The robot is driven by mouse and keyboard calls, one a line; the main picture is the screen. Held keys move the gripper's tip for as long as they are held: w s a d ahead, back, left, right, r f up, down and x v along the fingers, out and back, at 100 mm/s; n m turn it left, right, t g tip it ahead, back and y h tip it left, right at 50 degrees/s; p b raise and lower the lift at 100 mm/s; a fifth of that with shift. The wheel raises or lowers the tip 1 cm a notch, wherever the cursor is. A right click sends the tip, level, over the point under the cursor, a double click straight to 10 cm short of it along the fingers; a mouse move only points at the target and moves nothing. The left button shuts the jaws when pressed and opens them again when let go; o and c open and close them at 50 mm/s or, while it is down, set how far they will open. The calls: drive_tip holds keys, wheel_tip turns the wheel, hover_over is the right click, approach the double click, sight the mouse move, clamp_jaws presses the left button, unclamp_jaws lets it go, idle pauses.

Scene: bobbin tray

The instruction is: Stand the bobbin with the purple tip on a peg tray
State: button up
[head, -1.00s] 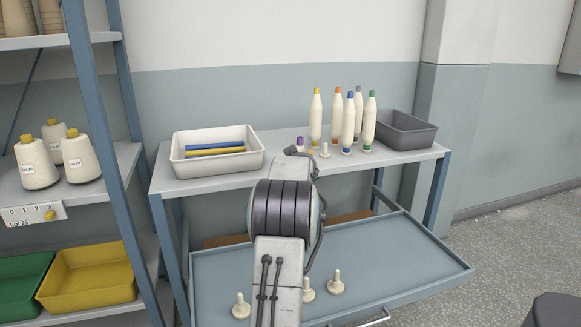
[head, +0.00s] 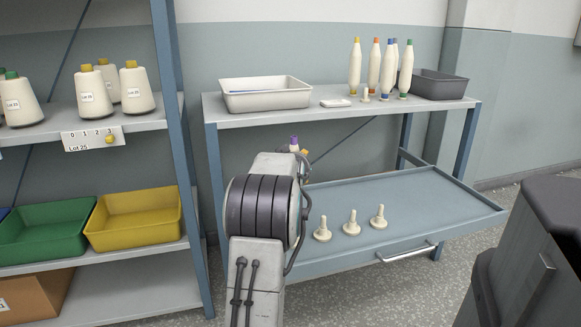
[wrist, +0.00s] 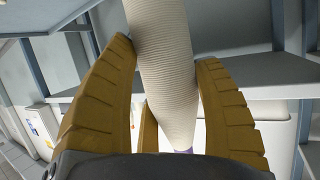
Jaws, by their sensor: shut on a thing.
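The purple-tipped bobbin is cream and ribbed; in the wrist view its body (wrist: 165,75) fills the middle, with a bit of purple at the lower end. My gripper (wrist: 168,62) is shut on it, with mustard fingers on both sides. In the head view the bobbin's purple tip (head: 294,143) shows just above my arm, which hides the rest of it and most of the gripper. The blue-grey peg tray (head: 430,195) is pulled out below the tabletop. It carries three cream pegs, a left one (head: 322,231), a middle one (head: 351,224) and a right one (head: 379,217), all bare.
On the upper table (head: 300,118) stand several bobbins with other coloured ends, a bare peg (head: 365,95), a white bin (head: 265,98) and a grey bin (head: 438,86). A shelf rack with a blue post (head: 172,130) is close at left. A dark object (head: 525,260) stands at lower right.

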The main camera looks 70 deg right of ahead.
drive_tip(key=shift+w+a+f, duration=0.15)
drive_tip(key=shift+a+f, duration=0.15)
drive_tip(key=shift+f, duration=0.15)
drive_tip(key=shift+f+b, duration=1.15)
drive_tip(key=shift+f, duration=0.65)
drive_tip(key=shift+f+b, duration=2.45)
drive_tip(key=shift+f, duration=0.35)
drive_tip(key=o, duration=1.3)
drive_tip(key=shift+v, duration=6)
